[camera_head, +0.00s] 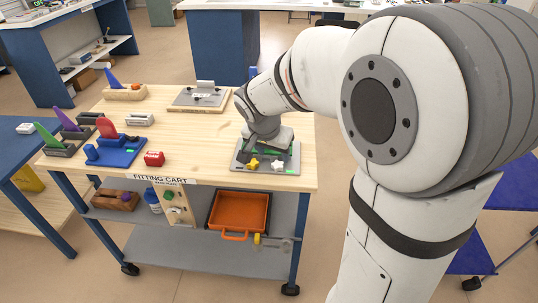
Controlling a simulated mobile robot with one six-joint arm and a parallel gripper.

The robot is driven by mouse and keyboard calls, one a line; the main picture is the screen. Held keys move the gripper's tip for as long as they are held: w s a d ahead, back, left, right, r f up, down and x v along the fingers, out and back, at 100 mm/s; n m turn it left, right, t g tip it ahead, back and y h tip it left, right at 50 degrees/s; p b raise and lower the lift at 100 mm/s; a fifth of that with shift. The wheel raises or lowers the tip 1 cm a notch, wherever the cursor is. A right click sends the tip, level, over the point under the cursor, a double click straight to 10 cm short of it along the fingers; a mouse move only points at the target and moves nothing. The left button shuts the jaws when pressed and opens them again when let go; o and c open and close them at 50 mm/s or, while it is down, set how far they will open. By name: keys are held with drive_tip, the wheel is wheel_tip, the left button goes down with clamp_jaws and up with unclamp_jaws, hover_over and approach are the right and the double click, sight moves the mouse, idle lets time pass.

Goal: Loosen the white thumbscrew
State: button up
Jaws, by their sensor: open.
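The white thumbscrew (278,166) is a small star-shaped knob near the front of a grey plate (293,158) at the right end of the wooden cart top. A yellow star-shaped knob (252,163) sits to its left on the same plate. My gripper (248,152) is open, reaching down over the plate's left part, close behind the yellow knob and left of the white thumbscrew. It appears apart from the white thumbscrew. The fingertips are small and dark, and my wrist hides part of the plate's back.
An orange tray (238,211) sits on the shelf below. Bare wood lies left of the plate.

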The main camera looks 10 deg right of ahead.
sight(277, 165)
drive_tip(key=x, duration=0.6)
drive_tip(key=shift+f, duration=0.25)
drive_tip(key=c, duration=0.9)
drive_tip(key=shift+a, duration=0.15)
drive_tip(key=shift+c, duration=0.4)
drive_tip(key=shift+r, duration=0.1)
